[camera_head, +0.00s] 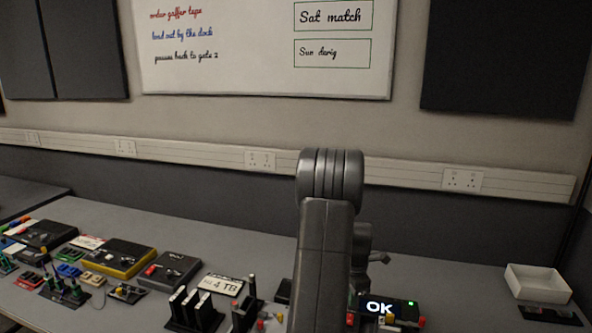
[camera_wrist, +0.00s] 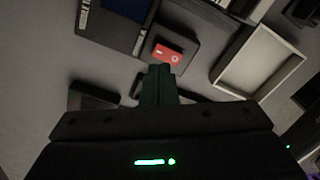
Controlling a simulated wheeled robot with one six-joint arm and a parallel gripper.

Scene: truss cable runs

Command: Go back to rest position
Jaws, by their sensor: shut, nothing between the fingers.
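My gripper (camera_wrist: 158,72) shows in the wrist view as dark green fingers pressed together, with nothing between them. It hangs above the grey desk, close to a red card (camera_wrist: 168,55) on a black pad. I cannot tell the exact height or whether the fingertips touch anything. In the head view my arm stands upright at centre right and hides part of the desk. The fingers cannot be made out there.
In the head view, a white open box (camera_head: 538,283) sits at the desk's right end. A device showing "OK" (camera_head: 380,308) is beside my arm. Several black devices and racks crowd the left, including a yellow-edged box (camera_head: 108,258). The wall trunking (camera_head: 200,152) runs behind.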

